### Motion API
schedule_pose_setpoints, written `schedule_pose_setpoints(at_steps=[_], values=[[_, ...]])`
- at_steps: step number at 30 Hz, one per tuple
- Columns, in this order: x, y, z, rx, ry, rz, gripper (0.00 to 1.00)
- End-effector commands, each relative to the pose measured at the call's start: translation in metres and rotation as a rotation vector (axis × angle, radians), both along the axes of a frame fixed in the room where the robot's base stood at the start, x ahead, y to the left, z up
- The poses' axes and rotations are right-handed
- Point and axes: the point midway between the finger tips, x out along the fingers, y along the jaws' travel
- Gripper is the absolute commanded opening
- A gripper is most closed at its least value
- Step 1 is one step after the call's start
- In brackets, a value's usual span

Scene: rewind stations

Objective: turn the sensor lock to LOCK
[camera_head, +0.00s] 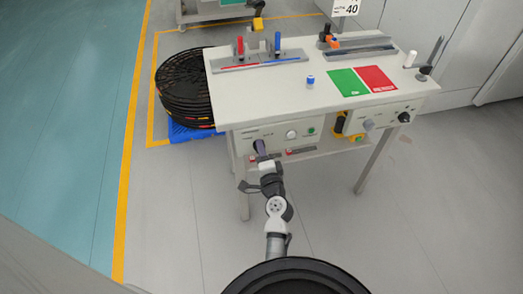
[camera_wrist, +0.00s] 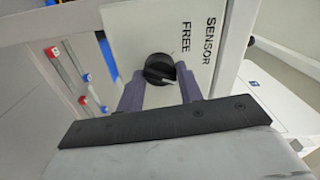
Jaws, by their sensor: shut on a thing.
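The sensor lock is a round black knob (camera_wrist: 159,69) with a raised grip and a small white mark on its lower right side in the wrist view. It sits on a white panel (camera_wrist: 150,25) printed SENSOR and FREE, the words running sideways to its right. No LOCK label shows; my gripper may hide it. My gripper's purple fingers (camera_wrist: 160,84) stand on either side of the knob, shut on it. In the head view my gripper (camera_head: 260,148) reaches the left part of the table's front panel (camera_head: 275,134) and hides the knob.
The table (camera_head: 300,93) carries a green mat (camera_head: 347,82), a red mat (camera_head: 375,78) and a blue-topped piece (camera_head: 310,81). More controls (camera_head: 368,124) line the front right. Black reels (camera_head: 185,90) are stacked on a blue pallet at left. The floor in front is clear.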

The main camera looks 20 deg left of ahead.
Motion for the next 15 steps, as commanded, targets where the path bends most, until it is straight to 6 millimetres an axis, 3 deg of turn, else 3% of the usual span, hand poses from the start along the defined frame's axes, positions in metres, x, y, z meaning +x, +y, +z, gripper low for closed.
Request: schedule_pose_setpoints(at_steps=[15], values=[[0.0008, 0.0001, 0.0016, 0.268, 0.177, -0.001, 0.13]])
